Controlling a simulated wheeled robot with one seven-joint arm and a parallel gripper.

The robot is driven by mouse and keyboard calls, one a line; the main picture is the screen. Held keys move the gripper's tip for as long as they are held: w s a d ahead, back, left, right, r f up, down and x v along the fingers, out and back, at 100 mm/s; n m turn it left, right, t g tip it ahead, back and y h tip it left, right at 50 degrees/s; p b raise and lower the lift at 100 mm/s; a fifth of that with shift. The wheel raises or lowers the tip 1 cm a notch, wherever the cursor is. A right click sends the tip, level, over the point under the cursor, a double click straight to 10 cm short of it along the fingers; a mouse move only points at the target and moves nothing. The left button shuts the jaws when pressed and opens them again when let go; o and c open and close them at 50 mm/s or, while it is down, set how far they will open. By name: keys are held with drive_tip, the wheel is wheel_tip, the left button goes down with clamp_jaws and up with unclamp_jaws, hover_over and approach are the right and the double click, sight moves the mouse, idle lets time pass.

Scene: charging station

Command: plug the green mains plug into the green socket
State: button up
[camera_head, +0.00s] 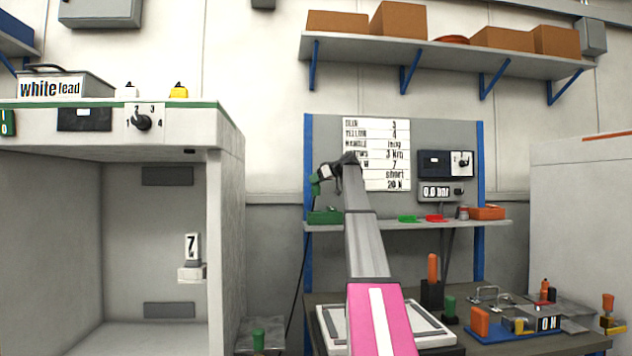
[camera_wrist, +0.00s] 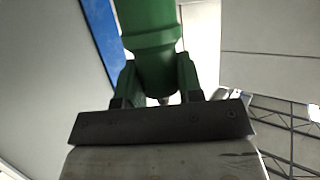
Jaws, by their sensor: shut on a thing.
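My gripper (camera_head: 326,172) is at the far end of my raised arm, in front of the grey back panel. It is shut on a green mains plug (camera_head: 315,186), which is small in the head view and points to the left and down. In the wrist view the green body of the plug (camera_wrist: 150,35) sits between the two fingers of my gripper (camera_wrist: 156,78). A dark cable hangs below the plug towards the bench. I cannot pick out the green socket for sure; the plug's front end is hidden in the wrist view.
A shelf (camera_head: 470,224) below the gripper carries a green bin (camera_head: 325,217), green and red rings and an orange bin (camera_head: 487,212). A white cabinet (camera_head: 225,230) stands at the left. Several handled tools and fixtures crowd the bench at the lower right.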

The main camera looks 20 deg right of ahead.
sight(316, 191)
drive_tip(key=shift+f, duration=2.85)
drive_tip(key=shift+f, duration=1.6)
drive_tip(key=o, duration=1)
drive_tip(key=shift+o, duration=0.2)
drive_tip(key=shift+s+r, duration=0.1)
drive_tip(key=v, duration=1)
drive_tip(key=shift+s+d, duration=0.2)
drive_tip(key=shift+d, duration=0.05)
drive_tip(key=shift+r, duration=0.1)
drive_tip(key=shift+s, duration=0.1)
